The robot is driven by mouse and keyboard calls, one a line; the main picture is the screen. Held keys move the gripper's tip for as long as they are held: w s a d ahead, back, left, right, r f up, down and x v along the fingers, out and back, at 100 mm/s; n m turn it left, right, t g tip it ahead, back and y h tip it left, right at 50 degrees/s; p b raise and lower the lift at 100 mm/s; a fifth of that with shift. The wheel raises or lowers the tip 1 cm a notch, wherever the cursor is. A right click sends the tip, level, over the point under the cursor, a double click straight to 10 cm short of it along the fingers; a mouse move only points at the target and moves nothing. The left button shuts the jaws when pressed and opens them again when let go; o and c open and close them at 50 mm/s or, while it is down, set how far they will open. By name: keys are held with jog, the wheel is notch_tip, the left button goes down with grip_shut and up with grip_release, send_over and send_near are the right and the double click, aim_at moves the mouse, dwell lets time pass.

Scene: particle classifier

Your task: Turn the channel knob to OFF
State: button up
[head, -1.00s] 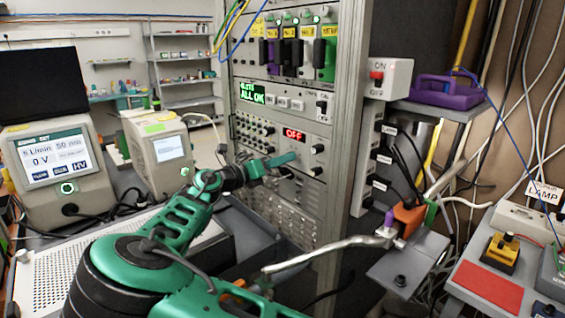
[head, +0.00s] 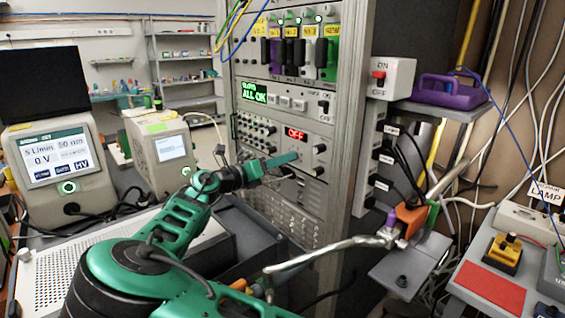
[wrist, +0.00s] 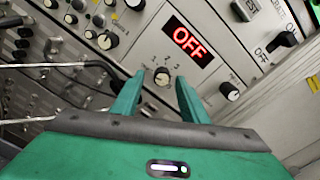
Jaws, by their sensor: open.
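A black knob with a white pointer and a ring of marks (wrist: 161,76) sits on the light grey rack panel below a red OFF display (wrist: 188,40). No readable label marks it as the channel knob. My gripper (wrist: 159,80) is open, with its green fingertips on either side of this knob in the wrist view; I cannot tell whether they touch it. In the head view my gripper (head: 294,158) reaches the panel under the OFF display (head: 296,134) and hides that knob.
Several knobs (wrist: 107,40) and grey cables (wrist: 60,65) lie to the left. A metal rod (head: 325,252) and a small shelf (head: 405,262) stand right of my arm.

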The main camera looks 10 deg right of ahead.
jog(key=v, duration=1)
jog(key=shift+w, duration=0.1)
